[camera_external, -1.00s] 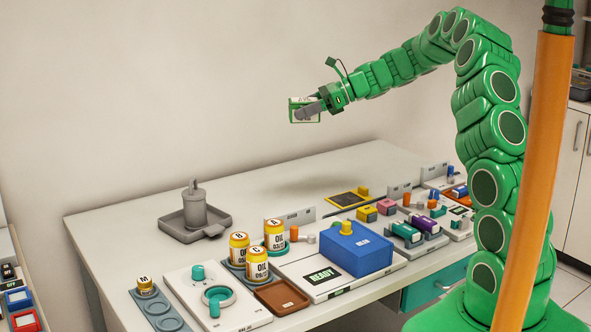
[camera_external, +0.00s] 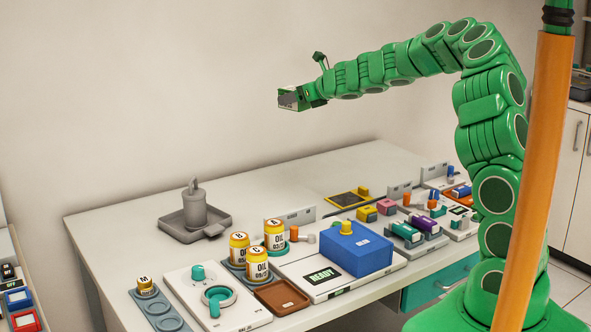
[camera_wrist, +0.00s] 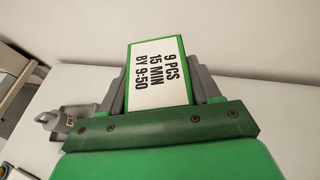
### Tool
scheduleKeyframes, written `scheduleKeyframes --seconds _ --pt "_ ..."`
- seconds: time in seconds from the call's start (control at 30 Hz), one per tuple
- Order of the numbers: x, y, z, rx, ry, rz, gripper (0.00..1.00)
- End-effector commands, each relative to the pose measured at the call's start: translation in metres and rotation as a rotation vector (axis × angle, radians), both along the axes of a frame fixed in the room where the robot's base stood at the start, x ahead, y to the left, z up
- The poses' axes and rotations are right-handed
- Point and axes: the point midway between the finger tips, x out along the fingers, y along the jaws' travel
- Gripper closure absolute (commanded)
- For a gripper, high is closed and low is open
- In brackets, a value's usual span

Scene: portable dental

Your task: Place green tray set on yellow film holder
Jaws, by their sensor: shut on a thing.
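My gripper (camera_external: 291,98) is high above the table in the external view, left of my arm. It is shut on the green tray set (camera_wrist: 157,72), a green block-like piece with a white label reading "9 PCS 15 MIN BY 9:50". In the wrist view its grey fingers flank the piece on both sides. A flat dark piece with a yellow edge (camera_external: 346,199), which looks like the yellow film holder, lies toward the table's back, well below and right of my gripper.
A grey pump dispenser (camera_external: 195,205) stands on a tray at the left. Several yellow-white oil canisters (camera_external: 256,264), a blue box (camera_external: 355,250) and small coloured blocks crowd the front and right.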

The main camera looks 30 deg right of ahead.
Motion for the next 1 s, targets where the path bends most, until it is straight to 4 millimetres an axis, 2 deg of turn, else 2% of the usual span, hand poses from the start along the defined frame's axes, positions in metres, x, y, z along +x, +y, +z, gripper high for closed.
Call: scheduleKeyframes --seconds 0.4,1.0 --pt "0.005 -0.011 0.0 0.002 -0.003 -0.157 0.76" --pt "0.005 -0.024 -0.002 -0.005 -0.002 -0.294 0.76"
